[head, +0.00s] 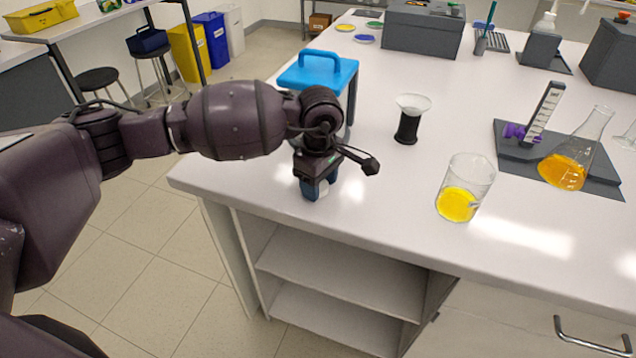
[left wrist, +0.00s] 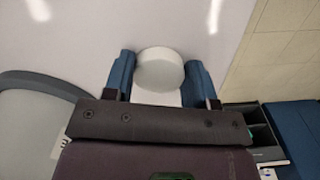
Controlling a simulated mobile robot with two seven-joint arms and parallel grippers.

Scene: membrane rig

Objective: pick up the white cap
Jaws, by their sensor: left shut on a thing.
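The white cap (left wrist: 160,70) is a round white disc between the two blue fingers of my left gripper (left wrist: 160,82) in the left wrist view. In the head view my left gripper (head: 319,188) points down at the table's front left corner, shut on the cap, a bit of which (head: 323,187) shows between the fingers. I cannot tell whether the cap touches the white tabletop (head: 390,215). My right gripper is in neither view.
A black cup with a clear funnel (head: 408,122), a beaker of yellow liquid (head: 459,203) and a flask of orange liquid (head: 566,171) stand to the right. The table edge is close in front.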

